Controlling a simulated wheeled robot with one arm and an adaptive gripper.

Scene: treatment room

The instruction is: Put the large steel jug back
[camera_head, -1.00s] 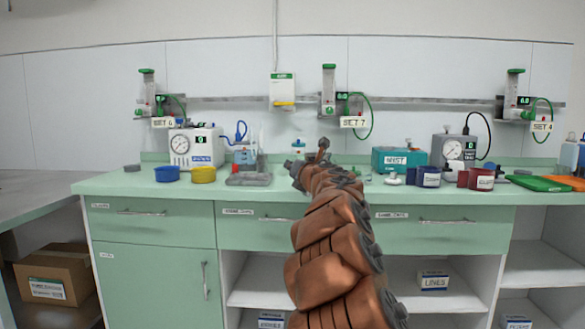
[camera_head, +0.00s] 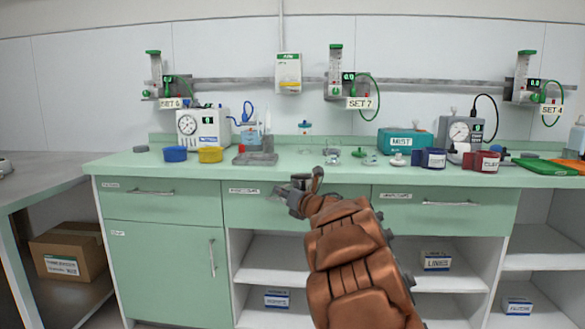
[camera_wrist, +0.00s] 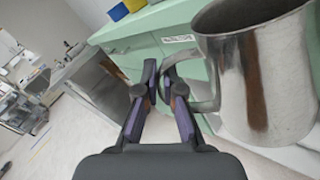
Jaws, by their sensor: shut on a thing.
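The large steel jug (camera_wrist: 262,75) fills the right side of the wrist view, its open mouth toward the top of the picture. My gripper (camera_wrist: 160,88) is shut on the jug's handle (camera_wrist: 208,92) at the left of the jug's body. In the head view my gripper (camera_head: 306,184) is in front of the counter's drawers, just below the worktop edge. I cannot make out the jug in the head view; my arm covers part of that area.
Open shelves (camera_head: 272,262) are below. A cardboard box (camera_head: 68,254) sits at lower left.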

